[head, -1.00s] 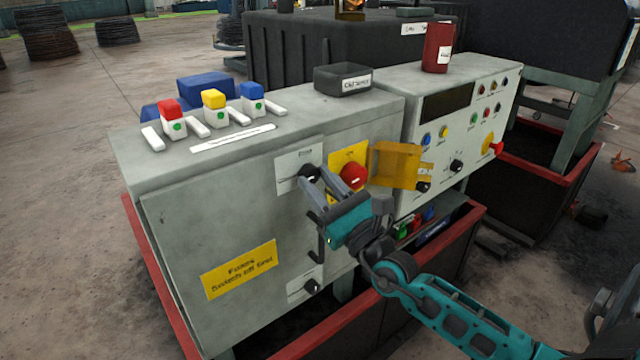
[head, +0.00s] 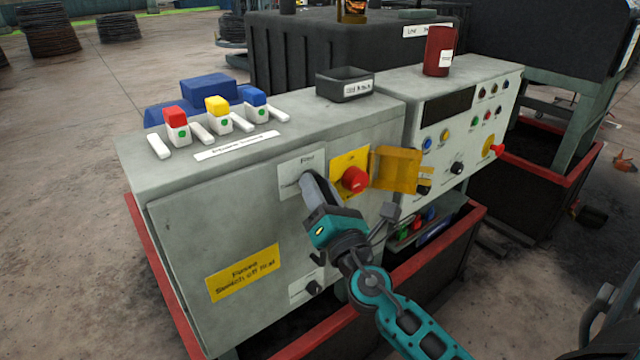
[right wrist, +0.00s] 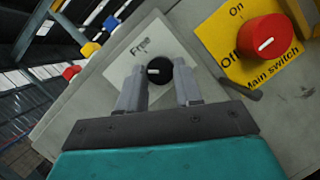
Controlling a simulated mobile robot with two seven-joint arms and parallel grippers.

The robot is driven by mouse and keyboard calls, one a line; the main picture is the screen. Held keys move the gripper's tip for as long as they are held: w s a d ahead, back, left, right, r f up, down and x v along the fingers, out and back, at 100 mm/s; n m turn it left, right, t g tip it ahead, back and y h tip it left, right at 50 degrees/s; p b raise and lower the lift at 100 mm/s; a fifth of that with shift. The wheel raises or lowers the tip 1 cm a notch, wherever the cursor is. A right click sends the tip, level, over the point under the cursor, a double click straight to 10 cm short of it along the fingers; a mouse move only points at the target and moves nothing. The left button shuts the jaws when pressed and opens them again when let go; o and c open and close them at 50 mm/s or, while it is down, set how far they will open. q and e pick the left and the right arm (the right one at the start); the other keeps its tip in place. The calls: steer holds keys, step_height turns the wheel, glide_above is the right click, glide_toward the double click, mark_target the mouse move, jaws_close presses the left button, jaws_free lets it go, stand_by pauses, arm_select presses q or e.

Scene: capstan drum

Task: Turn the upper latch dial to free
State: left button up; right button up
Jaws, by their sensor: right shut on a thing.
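The upper latch dial is a black round knob (right wrist: 158,70) with a white pointer line, on a pale plate (head: 300,160) marked "Free" on the cabinet front. In the right wrist view the pointer line points left, below the word "Free". My right gripper (head: 310,182) is at this dial and hides most of it in the head view. In the right wrist view its two grey fingers (right wrist: 159,82) stand on either side of the knob, shut on it. My left gripper is not in view.
A red main switch knob (head: 355,180) on a yellow plate sits just right of the dial, with an open amber cover (head: 397,168) beside it. A lower black dial (head: 314,287) is below. A dark tray (head: 345,86) and coloured switches stand on the cabinet top.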

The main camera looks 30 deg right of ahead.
steer(key=shift+a+r+m+g+h+p, duration=0.1)
steer(key=shift+m+g+h+p, duration=0.4)
steer(key=shift+m, duration=1.2)
steer(key=shift+d+r+m+g+h+p, duration=0.15)
steer(key=shift+m+g+p, duration=0.65)
steer(key=shift+m, duration=0.9)
steer(key=shift+a+r+m+g+h+p, duration=0.2)
steer(key=shift+m+g+p, duration=0.45)
steer(key=shift+m, duration=1.05)
steer(key=shift+f, duration=0.1)
steer(key=o, duration=1)
steer(key=shift+o, duration=0.2)
steer(key=b+v, duration=0.2)
steer(key=v, duration=1.1)
steer(key=shift+b, duration=0.35)
steer(key=shift+f, duration=0.15)
